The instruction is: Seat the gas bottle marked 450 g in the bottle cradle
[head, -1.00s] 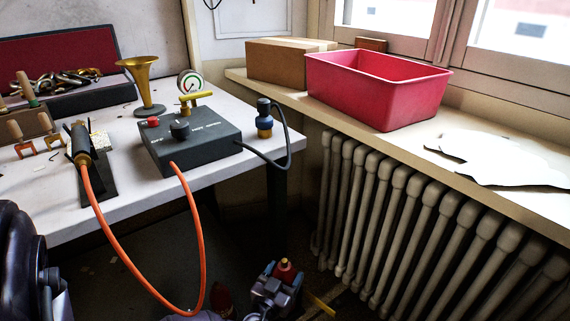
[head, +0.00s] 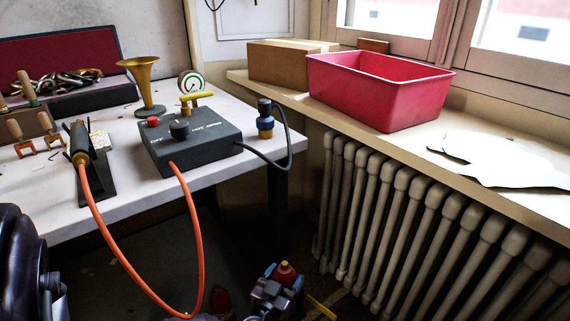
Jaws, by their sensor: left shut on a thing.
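My left gripper (head: 274,295) is low in the head view, above the dark floor and below the bench. It is shut on a bottle (head: 285,269), of which only the red top and a bit of brass-coloured collar show. The rest of this bottle is hidden by the jaws and the picture's bottom edge. Its marking is not in sight, so I cannot tell whether it reads 450 g. A dark red rounded top (head: 220,300) shows just left of the gripper. I cannot make out the bottle cradle. My right gripper is not in view.
The white bench (head: 225,172) carries a dark control box (head: 195,140), a brass horn (head: 143,80) and a torch (head: 80,145). An orange hose (head: 202,245) hangs before it. A radiator (head: 400,215) stands right, under a sill with a pink bin (head: 380,95).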

